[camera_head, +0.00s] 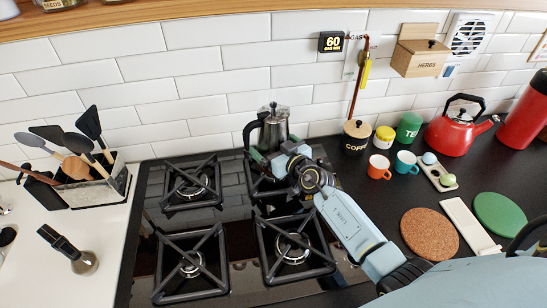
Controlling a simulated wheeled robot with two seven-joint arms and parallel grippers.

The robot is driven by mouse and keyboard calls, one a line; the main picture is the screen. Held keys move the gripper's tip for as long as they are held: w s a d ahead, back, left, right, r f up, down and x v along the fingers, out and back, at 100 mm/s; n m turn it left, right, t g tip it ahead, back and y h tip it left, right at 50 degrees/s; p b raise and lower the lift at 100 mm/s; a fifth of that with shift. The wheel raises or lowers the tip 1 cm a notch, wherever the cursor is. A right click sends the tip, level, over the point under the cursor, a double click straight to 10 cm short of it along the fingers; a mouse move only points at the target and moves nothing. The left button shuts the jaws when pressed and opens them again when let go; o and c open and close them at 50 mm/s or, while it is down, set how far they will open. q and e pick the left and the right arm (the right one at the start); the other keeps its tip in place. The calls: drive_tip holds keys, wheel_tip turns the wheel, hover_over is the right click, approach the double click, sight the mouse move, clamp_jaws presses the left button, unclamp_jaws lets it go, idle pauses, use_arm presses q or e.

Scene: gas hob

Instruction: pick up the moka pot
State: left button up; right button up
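The moka pot (273,129), silver with a black handle on its left side and a dark knob on its lid, stands upright at the back right of the gas hob (228,231). My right gripper (266,160) reaches in from the lower right and is at the pot's lower front. The gripper and wrist hide the pot's base and part of the back right burner. I cannot tell whether the fingers touch the pot or how far apart they are. My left gripper is not in view.
A coffee jar (356,137), an orange mug (379,167), a teal mug (405,163) and a red kettle (454,129) stand to the right. A utensil holder (92,188) stands at the left. The left burners (193,186) are empty. A tiled wall (175,75) is close behind the pot.

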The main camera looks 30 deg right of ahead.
drive_tip(key=c, duration=1.1)
drive_tip(key=shift+r, duration=0.25)
drive_tip(key=shift+c, duration=0.5)
